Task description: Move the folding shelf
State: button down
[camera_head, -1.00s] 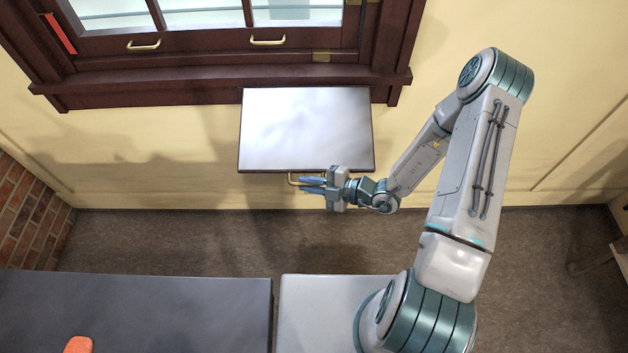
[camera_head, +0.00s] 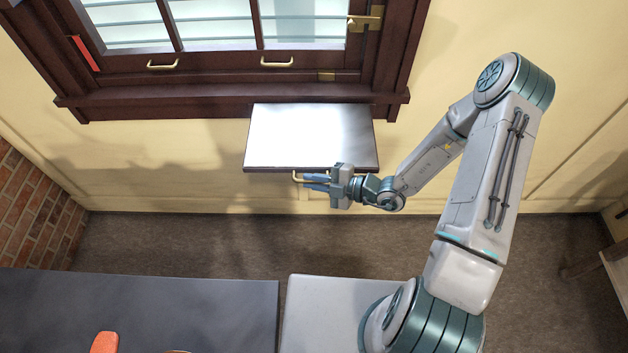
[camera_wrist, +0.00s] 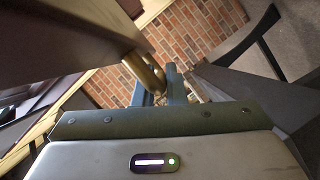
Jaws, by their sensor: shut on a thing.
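The folding shelf (camera_head: 312,137) is a pale-topped panel with a dark edge, mounted on the wall below the window. It stands out from the wall. A brass handle (camera_head: 297,178) hangs at its front edge. My gripper (camera_head: 312,182) is at this handle, with its blue fingers shut on it. In the wrist view, the shelf's dark underside or edge (camera_wrist: 60,45) fills the upper left. The brass handle (camera_wrist: 145,72) shows there beside my gripper's fingers (camera_wrist: 165,92). Part of the handle is hidden by the fingers.
A dark-framed window (camera_head: 220,62) with brass handles and a sill is just above the shelf. A dark grey surface (camera_head: 190,305) with an orange thing (camera_head: 104,342) lies at the lower left. A brick wall (camera_head: 32,215) is at the left. Floor is open between wall and surfaces.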

jog(key=shift+w+r, duration=0.25)
jog(key=shift+r, duration=0.1)
jog(key=c, duration=1.8)
grip_release()
jog(key=shift+o, duration=0.2)
jog(key=shift+d, duration=0.25)
jog(key=b+v, duration=0.2)
jog(key=v, duration=1.1)
jog(key=shift+s, duration=0.25)
